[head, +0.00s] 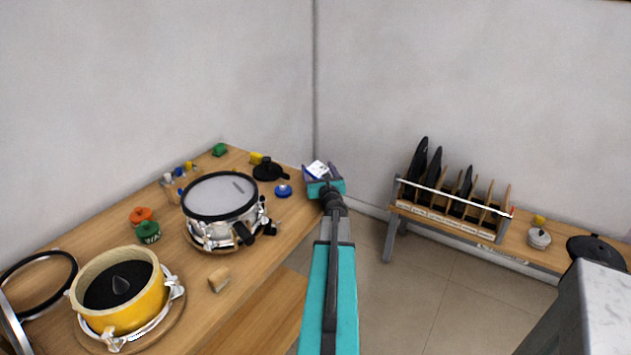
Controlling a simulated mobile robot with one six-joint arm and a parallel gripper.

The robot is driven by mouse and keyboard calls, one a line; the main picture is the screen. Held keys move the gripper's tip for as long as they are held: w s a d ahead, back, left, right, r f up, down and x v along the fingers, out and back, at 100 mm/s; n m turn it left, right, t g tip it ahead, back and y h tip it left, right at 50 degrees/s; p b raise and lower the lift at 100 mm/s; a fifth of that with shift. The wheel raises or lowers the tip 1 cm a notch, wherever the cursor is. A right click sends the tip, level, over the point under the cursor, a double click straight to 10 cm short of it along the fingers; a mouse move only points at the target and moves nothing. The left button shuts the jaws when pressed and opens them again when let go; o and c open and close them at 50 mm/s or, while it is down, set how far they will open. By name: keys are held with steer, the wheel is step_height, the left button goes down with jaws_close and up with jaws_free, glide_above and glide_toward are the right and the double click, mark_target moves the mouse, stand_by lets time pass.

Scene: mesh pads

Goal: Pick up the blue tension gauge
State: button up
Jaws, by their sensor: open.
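A small round blue thing (283,191), which looks like the blue tension gauge, lies on the wooden bench near its right edge. It stands apart from its neighbours. My arm reaches up from the bottom of the picture, and my gripper (320,170) is just right of and beyond the blue gauge, by the bench's right edge. The gripper is open and not touching the gauge. A white and dark blue patch shows at the gripper's end; I cannot tell what it is.
The bench (290,228) holds a snare drum (222,196), a yellow drum (125,290), a black round thing (267,171), a wooden block (219,279) and orange (141,215) and green (148,232) discs. A rack of black pads (455,205) stands right. Floor between is clear.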

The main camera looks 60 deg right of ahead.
mark_target(319, 162)
steer(key=shift+c, duration=0.5)
steer(key=c, duration=1.4)
steer(key=shift+c, duration=0.3)
steer(key=shift+r, duration=0.2)
steer(key=shift+r, duration=0.85)
steer(key=shift+s+a+r+b, duration=0.1)
steer(key=shift+s+r+b, duration=0.05)
steer(key=shift+r, duration=0.3)
steer(key=shift+s+r+b, duration=0.1)
steer(key=shift+r+b, duration=0.05)
steer(key=shift+r, duration=0.25)
steer(key=s+a+r, duration=0.1)
steer(key=s+a, duration=0.5)
steer(key=s, duration=0.5)
steer(key=shift+s+r, duration=0.15)
steer(key=shift+s, duration=0.2)
